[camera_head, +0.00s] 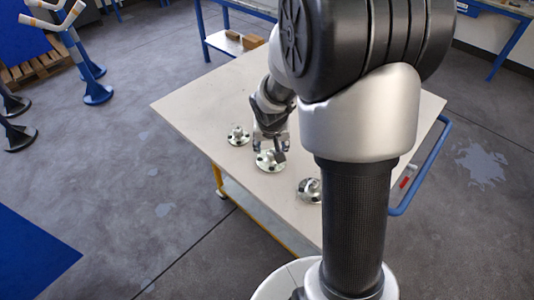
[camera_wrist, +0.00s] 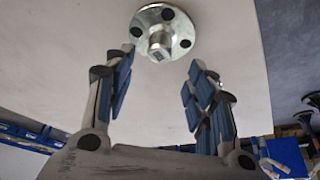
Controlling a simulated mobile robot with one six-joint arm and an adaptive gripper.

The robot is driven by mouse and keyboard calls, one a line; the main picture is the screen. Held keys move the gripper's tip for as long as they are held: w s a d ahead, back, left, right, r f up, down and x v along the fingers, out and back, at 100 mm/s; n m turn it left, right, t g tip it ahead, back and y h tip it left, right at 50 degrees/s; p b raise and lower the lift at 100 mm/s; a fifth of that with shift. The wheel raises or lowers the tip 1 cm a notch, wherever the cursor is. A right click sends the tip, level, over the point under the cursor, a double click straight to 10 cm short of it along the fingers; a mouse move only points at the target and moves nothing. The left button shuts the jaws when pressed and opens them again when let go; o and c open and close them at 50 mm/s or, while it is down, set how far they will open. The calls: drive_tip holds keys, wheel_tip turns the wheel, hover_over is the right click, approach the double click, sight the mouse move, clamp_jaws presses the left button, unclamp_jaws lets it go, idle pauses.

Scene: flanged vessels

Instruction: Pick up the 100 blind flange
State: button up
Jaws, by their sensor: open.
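Three round silvery metal flanges stand on the table: a back left one (camera_head: 238,136), a middle one (camera_head: 269,162) and a front right one (camera_head: 309,191). I cannot read any size, so I cannot tell which is the 100. My gripper (camera_head: 270,147) is above the middle flange, pointing down. In the wrist view a flange (camera_wrist: 162,32) lies flat with dark bolt holes and a raised central stub. It sits just beyond the open, empty fingertips (camera_wrist: 161,66), roughly centred between them. My arm partly covers the front right flange in the head view.
The pale tabletop (camera_head: 190,105) is bare to the left of the flanges. A blue rail (camera_head: 425,175) runs along the table's right side. A blue-framed bench (camera_head: 237,42) and blue-legged stands (camera_head: 80,60) are farther back on the grey floor.

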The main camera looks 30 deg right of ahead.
sight(272, 152)
drive_tip(key=b+x, duration=0.2)
drive_tip(key=x, duration=0.5)
drive_tip(key=shift+s, duration=0.2)
drive_tip(key=shift+c, duration=0.2)
clamp_jaws()
idle(0.3)
